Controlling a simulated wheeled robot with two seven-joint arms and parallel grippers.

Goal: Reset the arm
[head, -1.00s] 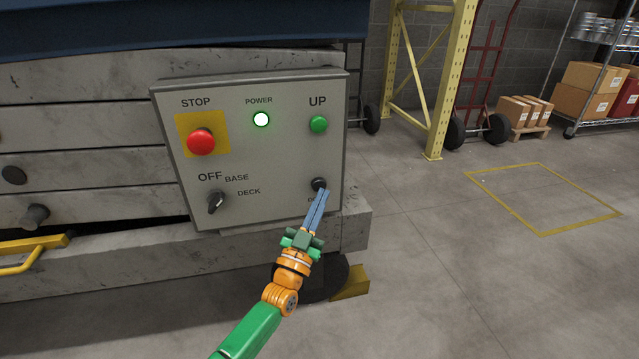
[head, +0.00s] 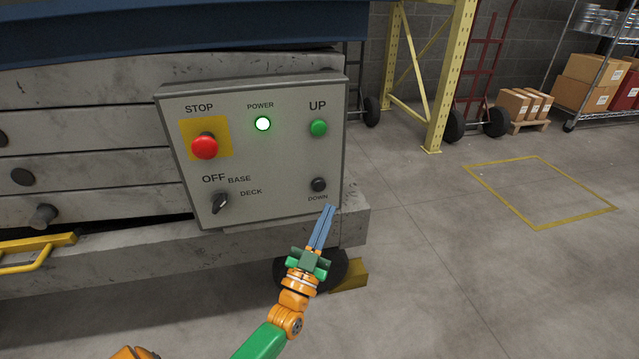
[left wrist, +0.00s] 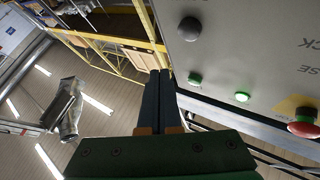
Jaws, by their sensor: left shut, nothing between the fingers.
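My left gripper (head: 329,210) is shut and empty, its blue fingers together. Its tips are just below and right of the black DOWN button (head: 319,185), apart from it in the picture. The green and orange arm comes up from the bottom. In the left wrist view the closed fingers (left wrist: 160,76) point away from the camera, with the grey control box (left wrist: 255,50) to the right. My right gripper is not in view.
The control box (head: 262,215) carries a red STOP button (head: 204,147), green UP button (head: 318,128), lit POWER lamp (head: 263,124) and a selector knob (head: 219,203). A yellow-outlined floor square (head: 543,229) lies at right. Open floor is between.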

